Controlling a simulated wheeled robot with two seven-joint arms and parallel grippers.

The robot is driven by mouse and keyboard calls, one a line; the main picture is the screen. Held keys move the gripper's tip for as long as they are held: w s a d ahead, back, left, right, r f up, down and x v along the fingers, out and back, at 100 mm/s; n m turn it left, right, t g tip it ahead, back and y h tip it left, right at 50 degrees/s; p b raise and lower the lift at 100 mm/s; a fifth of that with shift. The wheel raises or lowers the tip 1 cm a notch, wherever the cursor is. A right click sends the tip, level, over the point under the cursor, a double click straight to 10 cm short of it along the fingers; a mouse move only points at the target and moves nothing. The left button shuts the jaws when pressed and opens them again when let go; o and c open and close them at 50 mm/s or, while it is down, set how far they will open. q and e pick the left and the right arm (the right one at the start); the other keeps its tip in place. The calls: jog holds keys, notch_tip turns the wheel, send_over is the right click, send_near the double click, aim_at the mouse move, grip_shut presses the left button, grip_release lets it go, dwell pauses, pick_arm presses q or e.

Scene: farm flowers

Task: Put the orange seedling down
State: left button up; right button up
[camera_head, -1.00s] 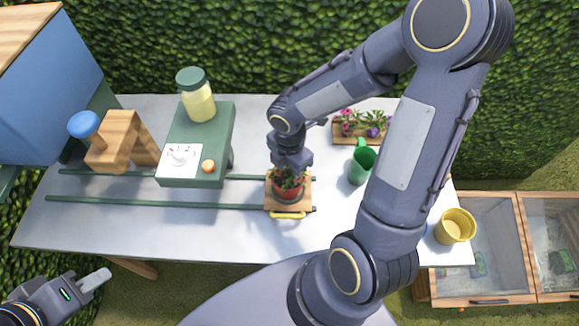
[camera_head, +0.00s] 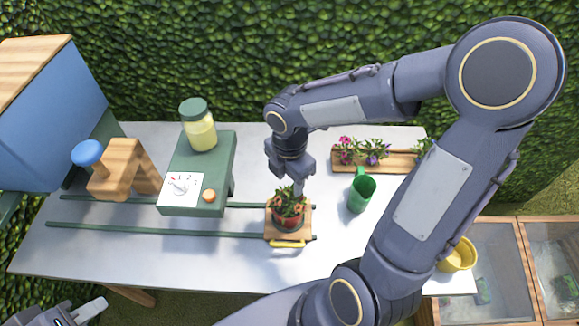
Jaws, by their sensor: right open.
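The orange seedling (camera_head: 289,200) stands upright in a dark red pot (camera_head: 288,219) on the small wooden carriage (camera_head: 273,231) with a yellow handle. My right gripper (camera_head: 297,188) is just above and behind the plant, open, with its fingers pointing down. The fingers are partly hidden behind the foliage, and I see nothing held in them. My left gripper (camera_head: 88,310) is at the bottom left corner, far from the plant. Only part of it shows, and its finger spacing is not clear.
Green rails (camera_head: 150,232) run left from the carriage. A green machine (camera_head: 200,175) with a dial and a jar stands at centre left. A yellow pot (camera_head: 457,255) sits near the table's right end.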

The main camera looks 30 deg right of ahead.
jog(key=s+r+m+t+y, duration=0.2)
jog(key=s+r+m, duration=0.2)
jog(key=m, duration=0.7)
jog(key=s+a+r+m+t+y, duration=0.1)
jog(key=s+r+m+t, duration=0.2)
jog(key=s+r+m, duration=0.2)
jog(key=s+m, duration=0.3)
jog(key=m, duration=0.3)
jog(key=shift+a+t+y, duration=0.2)
jog(key=shift+t+y, duration=0.1)
jog(key=shift+y, duration=0.1)
